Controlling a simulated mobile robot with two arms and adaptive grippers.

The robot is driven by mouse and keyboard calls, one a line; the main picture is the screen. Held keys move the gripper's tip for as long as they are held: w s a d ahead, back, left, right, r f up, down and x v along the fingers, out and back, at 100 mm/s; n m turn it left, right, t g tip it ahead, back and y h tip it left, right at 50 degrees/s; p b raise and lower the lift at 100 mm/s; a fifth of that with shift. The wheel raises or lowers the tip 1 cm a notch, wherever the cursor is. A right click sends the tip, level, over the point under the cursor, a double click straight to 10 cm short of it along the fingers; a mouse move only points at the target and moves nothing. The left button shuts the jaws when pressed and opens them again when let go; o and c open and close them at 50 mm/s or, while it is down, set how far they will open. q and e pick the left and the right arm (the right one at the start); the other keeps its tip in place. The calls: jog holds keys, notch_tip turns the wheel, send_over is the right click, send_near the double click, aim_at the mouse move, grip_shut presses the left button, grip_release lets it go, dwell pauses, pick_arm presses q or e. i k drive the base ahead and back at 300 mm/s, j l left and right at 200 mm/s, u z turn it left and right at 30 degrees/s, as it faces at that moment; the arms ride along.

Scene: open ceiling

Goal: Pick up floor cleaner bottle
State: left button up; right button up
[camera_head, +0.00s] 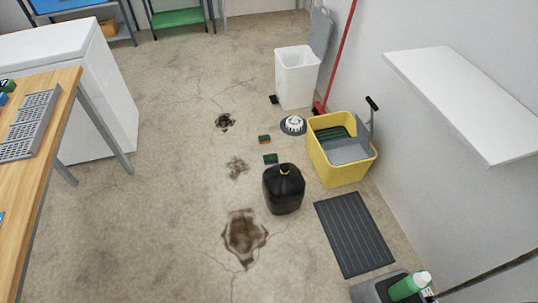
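A green bottle with a white cap (408,287) lies tilted at the bottom right edge, on or in a dark grey container (366,291) that is cut off by the frame. A black jug with a small orange-ringed neck (284,190) stands upright on the floor near the middle. No label can be read on either one, so I cannot tell which is the floor cleaner. Neither of my grippers shows in this view.
A yellow mop bucket (340,164) and dark ribbed mat (354,234) lie right of the jug. Sponges (270,158), a white bin (296,78) and a red pole (341,55) are behind. A wooden table (50,150) stands left. Floor between is mostly clear, with stains.

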aim_at(415, 281)
jog(key=z, duration=1.95)
